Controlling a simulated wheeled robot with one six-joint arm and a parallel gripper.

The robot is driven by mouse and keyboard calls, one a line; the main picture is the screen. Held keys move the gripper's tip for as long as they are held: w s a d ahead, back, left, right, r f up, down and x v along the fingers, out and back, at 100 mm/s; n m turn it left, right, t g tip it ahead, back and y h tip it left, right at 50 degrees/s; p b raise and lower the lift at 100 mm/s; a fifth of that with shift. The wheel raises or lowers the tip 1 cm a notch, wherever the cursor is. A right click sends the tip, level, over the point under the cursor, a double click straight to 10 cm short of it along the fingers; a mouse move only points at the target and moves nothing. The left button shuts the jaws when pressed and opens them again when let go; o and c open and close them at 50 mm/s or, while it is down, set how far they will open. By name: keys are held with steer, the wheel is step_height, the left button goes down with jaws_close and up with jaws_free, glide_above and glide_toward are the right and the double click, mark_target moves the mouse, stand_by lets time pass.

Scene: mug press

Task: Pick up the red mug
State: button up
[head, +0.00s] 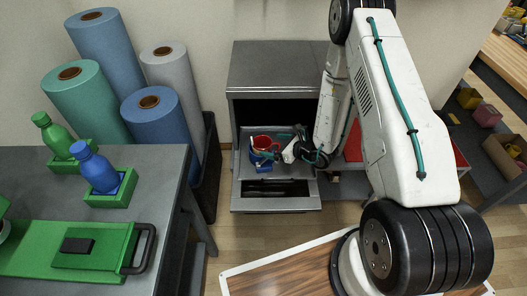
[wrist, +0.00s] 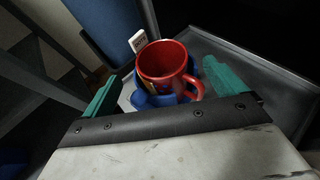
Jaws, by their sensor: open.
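The red mug (head: 263,141) stands upright at the left of the pulled-out grey tray of the metal cabinet. In the wrist view the mug (wrist: 163,62) sits in or on a blue holder (wrist: 148,98), with its open top facing me and its handle toward the lower right. My gripper (wrist: 162,76) is open, with one green fingertip left of the mug and the other right of it. Neither finger visibly presses on it. In the head view my gripper (head: 278,150) is beside the mug and partly covers the holder.
The cabinet (head: 275,68) rises behind the tray (head: 242,185). A white tag (wrist: 138,41) stands behind the mug. At left are a bench (head: 185,165) with green and blue bottles, and tall rolls (head: 104,45). A wood-topped board (head: 285,270) lies in front.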

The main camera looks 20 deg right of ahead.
mark_target(255, 141)
steer(key=x, duration=0.5)
steer(key=shift+w+d+r, duration=0.1)
steer(key=c, duration=1.7)
steer(key=shift+o, duration=0.2)
steer(key=shift+r, duration=0.1)
